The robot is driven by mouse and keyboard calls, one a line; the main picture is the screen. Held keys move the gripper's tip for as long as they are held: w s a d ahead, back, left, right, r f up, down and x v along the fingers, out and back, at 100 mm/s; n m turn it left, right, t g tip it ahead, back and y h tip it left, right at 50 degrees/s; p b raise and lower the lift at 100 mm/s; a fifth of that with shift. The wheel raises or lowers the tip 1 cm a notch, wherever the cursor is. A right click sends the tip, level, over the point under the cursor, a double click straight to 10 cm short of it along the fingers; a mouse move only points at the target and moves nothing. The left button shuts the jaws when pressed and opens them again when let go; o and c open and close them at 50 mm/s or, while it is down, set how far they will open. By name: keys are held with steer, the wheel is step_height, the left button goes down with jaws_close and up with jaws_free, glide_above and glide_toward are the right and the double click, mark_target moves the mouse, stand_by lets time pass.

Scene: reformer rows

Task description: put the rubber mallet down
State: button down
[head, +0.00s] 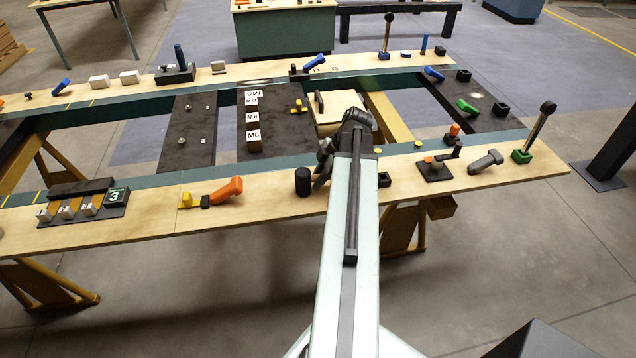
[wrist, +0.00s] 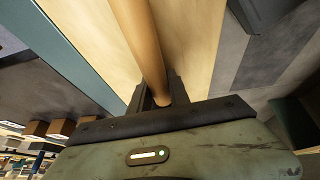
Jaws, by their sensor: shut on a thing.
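The rubber mallet's pale wooden handle (wrist: 145,45) runs up from between my gripper's jaws in the wrist view. My gripper (wrist: 156,92) is shut on the handle near its lower end there. The mallet's head is outside the wrist view. In the head view my gripper (head: 323,168) is over the near wooden bench board, partly hidden behind my own arm. A black cylinder (head: 302,181), which looks like the mallet's head, is just left of it. I cannot tell whether that cylinder touches the board.
The near board (head: 270,205) is clear between the black cylinder and an orange-handled tool (head: 228,190). A rack marked 3 (head: 115,197) stands further left. A small dark block (head: 384,180), a dark fixture (head: 436,170) and a grey-handled tool (head: 486,162) are to the right.

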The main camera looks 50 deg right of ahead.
steer(key=shift+f, duration=0.2)
steer(key=c, duration=1.2)
jaws_free()
steer(key=shift+r, duration=0.1)
steer(key=shift+c, duration=0.2)
steer(key=shift+r, duration=0.3)
steer(key=p+v, duration=1.1)
steer(key=v, duration=0.1)
steer(key=shift+s+f, duration=0.1)
steer(key=shift+f, duration=0.05)
